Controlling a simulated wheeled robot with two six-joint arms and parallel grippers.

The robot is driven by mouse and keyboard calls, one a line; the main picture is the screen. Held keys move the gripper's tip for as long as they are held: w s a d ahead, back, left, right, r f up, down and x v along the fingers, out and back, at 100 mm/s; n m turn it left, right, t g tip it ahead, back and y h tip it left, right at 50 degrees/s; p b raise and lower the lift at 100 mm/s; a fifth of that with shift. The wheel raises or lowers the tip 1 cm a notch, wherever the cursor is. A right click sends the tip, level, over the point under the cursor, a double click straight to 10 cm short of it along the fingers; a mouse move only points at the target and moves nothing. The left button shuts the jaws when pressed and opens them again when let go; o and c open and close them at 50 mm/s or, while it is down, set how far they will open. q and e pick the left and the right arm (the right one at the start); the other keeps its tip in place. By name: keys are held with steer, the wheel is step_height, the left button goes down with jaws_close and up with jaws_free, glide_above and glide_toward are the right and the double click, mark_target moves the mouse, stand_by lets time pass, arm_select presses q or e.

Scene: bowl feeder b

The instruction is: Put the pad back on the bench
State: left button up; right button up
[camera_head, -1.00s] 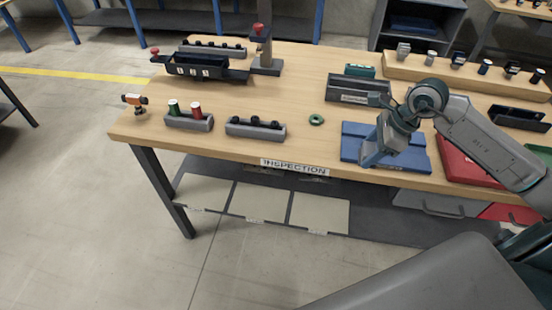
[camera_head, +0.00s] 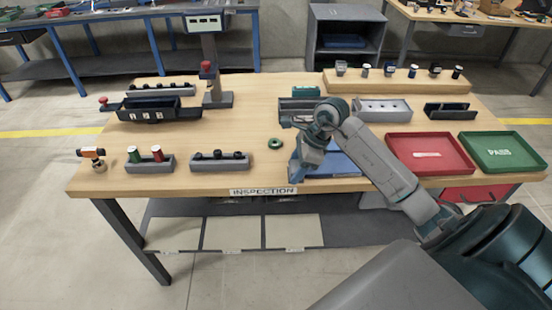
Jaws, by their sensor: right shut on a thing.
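The blue pad (camera_head: 338,161) is a flat sheet at the front of the wooden bench (camera_head: 235,122), left of the red tray. Its left part is hidden by my right gripper. My right gripper (camera_head: 297,174) points down at the pad's left side and is shut on it. The jaws are small and partly hidden, so the exact hold is unclear. I cannot tell whether the pad rests flat on the bench or is slightly raised. My left gripper is not in view.
A green ring (camera_head: 275,143) lies just left of the gripper. A grey holder with black knobs (camera_head: 222,164) stands further left. A red tray (camera_head: 400,158) and a green tray (camera_head: 492,166) are on the right. A grey block (camera_head: 382,106) stands behind the pad.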

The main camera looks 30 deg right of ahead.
steer(key=p, duration=0.3)
glide_above(271, 171)
steer(key=s+d, duration=0.1)
steer(key=shift+d+f, duration=0.15)
steer(key=shift+f, duration=0.15)
steer(key=shift+w+f, duration=0.1)
steer(key=shift+f, duration=0.05)
step_height(271, 171, down, 3)
steer(key=shift+r+p, duration=0.1)
steer(key=shift+p, duration=0.9)
steer(key=shift+f, duration=0.35)
steer(key=shift+f+b, duration=0.2)
steer(key=shift+b, duration=0.1)
steer(key=o, duration=1.1)
steer(key=shift+r, duration=0.1)
